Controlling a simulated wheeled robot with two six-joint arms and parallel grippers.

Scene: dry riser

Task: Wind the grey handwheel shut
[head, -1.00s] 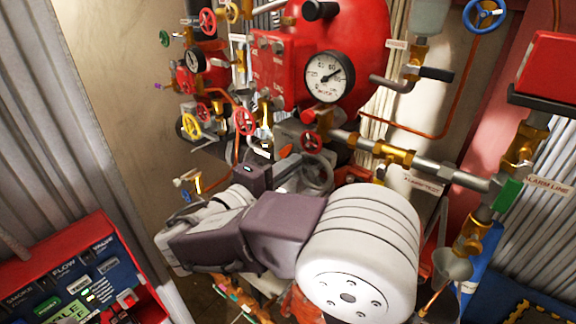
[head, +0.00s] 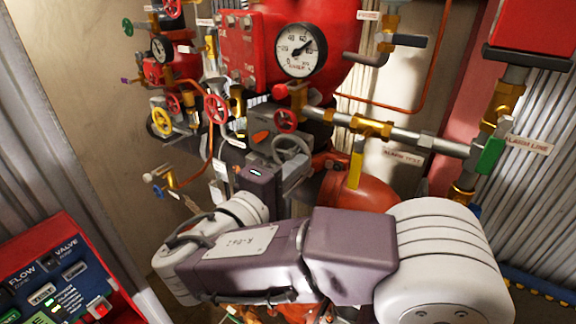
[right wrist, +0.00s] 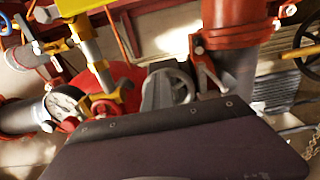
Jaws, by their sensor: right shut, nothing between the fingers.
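The grey handwheel (head: 291,147) is a small spoked ring on the pipework below the pressure gauge. It also shows in the right wrist view (right wrist: 181,88), just beyond the dark gripper housing. My right gripper (head: 290,178) is shut and empty, close to the handwheel on its lower side in the head view. I cannot tell whether its fingers touch the wheel. My own right arm and gripper housing hide part of the area below it. My left gripper is not in view.
A pressure gauge (head: 299,51) sits above the handwheel. A yellow lever (head: 356,166) stands right. A control panel (head: 60,272) is lower left.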

